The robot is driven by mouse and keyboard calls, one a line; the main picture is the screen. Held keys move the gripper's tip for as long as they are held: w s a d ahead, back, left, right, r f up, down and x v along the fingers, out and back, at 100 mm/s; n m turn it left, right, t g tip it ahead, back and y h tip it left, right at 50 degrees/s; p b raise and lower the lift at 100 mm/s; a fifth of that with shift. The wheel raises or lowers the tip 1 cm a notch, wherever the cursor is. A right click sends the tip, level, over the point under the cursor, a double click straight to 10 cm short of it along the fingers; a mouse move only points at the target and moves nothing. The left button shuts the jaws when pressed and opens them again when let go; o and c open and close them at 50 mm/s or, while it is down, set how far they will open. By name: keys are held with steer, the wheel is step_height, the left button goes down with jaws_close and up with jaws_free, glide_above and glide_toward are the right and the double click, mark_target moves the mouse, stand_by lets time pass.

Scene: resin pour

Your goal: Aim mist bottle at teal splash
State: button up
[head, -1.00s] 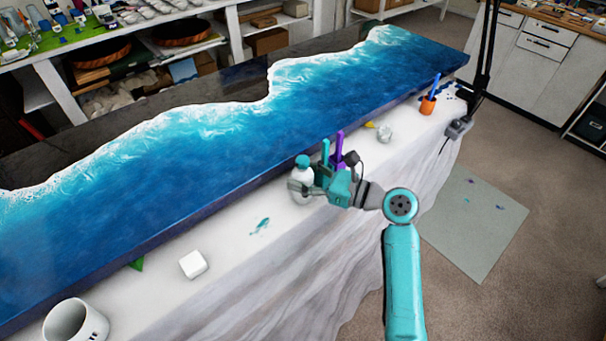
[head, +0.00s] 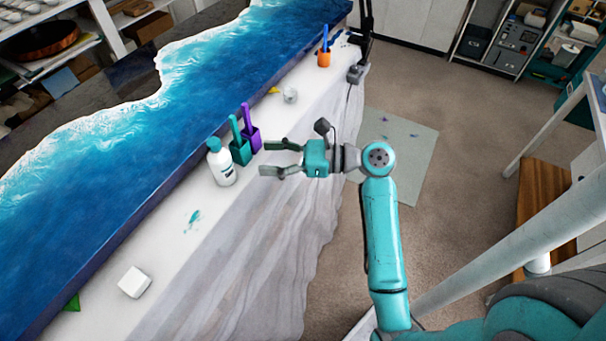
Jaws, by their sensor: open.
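The mist bottle (head: 222,165), white with a teal top, stands upright on the white-covered table ledge beside the blue resin slab. The teal splash (head: 194,217) is a small smear on the white cover, to the left of and nearer than the bottle. My gripper (head: 268,158) is open and empty, to the right of the bottle and apart from it, with its fingers pointing left toward it.
Teal (head: 240,150) and purple (head: 251,135) holders stand just behind the bottle. A white block (head: 134,282) lies at the lower left. An orange cup (head: 324,58) stands at the far end. The ocean-patterned resin slab (head: 150,130) borders the ledge.

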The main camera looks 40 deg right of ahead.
steer(key=s+a+f+n+h, duration=0.3)
steer(key=s+f+h, duration=0.25)
steer(key=f, duration=0.35)
steer(key=s+a+f+n+h, duration=0.35)
steer(key=s+f, duration=0.35)
steer(key=f, duration=0.3)
steer(key=s+r+n+t+h, duration=0.1)
steer(key=s+r+n, duration=0.3)
steer(key=s+n, duration=0.6)
steer(key=s+a+r+n+t+h, duration=0.1)
steer(key=s+r+n, duration=0.3)
steer(key=s+n, duration=0.7)
steer(key=shift+s+a+r+h, duration=0.3)
steer(key=shift+s+r+h, duration=0.1)
steer(key=shift+s, duration=0.1)
